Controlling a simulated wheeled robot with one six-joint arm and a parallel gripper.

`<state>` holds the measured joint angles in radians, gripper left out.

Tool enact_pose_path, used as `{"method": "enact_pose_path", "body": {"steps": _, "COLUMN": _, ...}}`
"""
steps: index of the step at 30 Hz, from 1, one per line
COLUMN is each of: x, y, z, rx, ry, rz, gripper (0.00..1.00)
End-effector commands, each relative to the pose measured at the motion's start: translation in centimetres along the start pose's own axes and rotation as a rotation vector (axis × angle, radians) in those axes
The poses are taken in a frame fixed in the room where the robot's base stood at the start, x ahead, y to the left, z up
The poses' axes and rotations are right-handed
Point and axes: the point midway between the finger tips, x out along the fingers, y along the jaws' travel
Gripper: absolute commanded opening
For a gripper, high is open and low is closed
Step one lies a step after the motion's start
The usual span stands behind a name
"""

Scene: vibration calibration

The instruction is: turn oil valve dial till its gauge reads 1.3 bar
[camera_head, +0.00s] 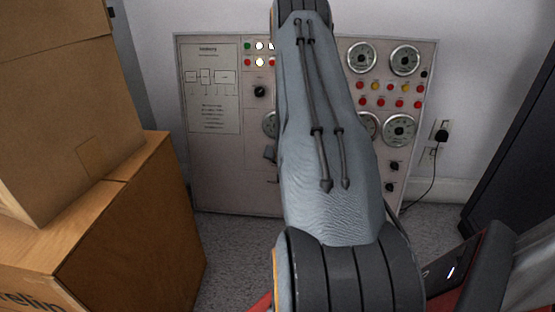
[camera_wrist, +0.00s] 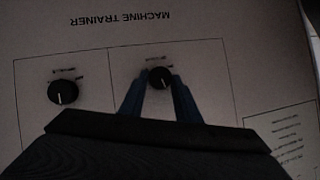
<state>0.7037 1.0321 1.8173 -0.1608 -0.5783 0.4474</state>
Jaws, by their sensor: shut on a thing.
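The grey control panel (camera_head: 225,165) stands against the wall in the head view. In the wrist view it appears upside down, with the words MACHINE TRAINER at the top. My gripper (camera_wrist: 160,84) is shut on a black dial (camera_wrist: 160,76), one blue finger on each side of it. The labels are too small to read, so I cannot tell which is the oil valve dial. Round gauges (camera_head: 405,59) show on the panel's right, their readings illegible. My arm hides the panel's middle.
Cardboard boxes (camera_head: 65,100) are stacked on the left beside the panel. A dark cabinet (camera_head: 508,135) stands on the right. A black cable (camera_head: 432,180) hangs from a wall outlet. Red and yellow lamps (camera_head: 388,101) and small knobs sit on the panel.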

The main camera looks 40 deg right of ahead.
Motion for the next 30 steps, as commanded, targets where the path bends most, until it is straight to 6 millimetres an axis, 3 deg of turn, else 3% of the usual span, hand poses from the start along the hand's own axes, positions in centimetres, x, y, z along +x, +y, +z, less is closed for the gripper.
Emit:
{"method": "enact_pose_path", "body": {"steps": 13, "x": 0.0, "y": 0.1, "z": 0.0, "rx": -0.007, "ry": -0.001, "rz": 0.006, "gripper": 0.07}}
{"method": "enact_pose_path", "body": {"steps": 14, "x": 0.0, "y": 0.1, "z": 0.0, "rx": -0.006, "ry": -0.001, "rz": 0.006, "gripper": 0.33}}
{"method": "enact_pose_path", "body": {"steps": 17, "x": 0.0, "y": 0.1, "z": 0.0, "rx": -0.006, "ry": -0.001, "rz": 0.006, "gripper": 0.48}}
{"method": "enact_pose_path", "body": {"steps": 26, "x": -0.1, "y": 0.0, "z": 0.0, "rx": -0.007, "ry": 0.0, "rz": 0.005, "gripper": 0.48}}
{"method": "enact_pose_path", "body": {"steps": 30, "x": -1.4, "y": 0.0, "z": -0.1, "rx": -0.007, "ry": -0.001, "rz": 0.005, "gripper": 0.48}}
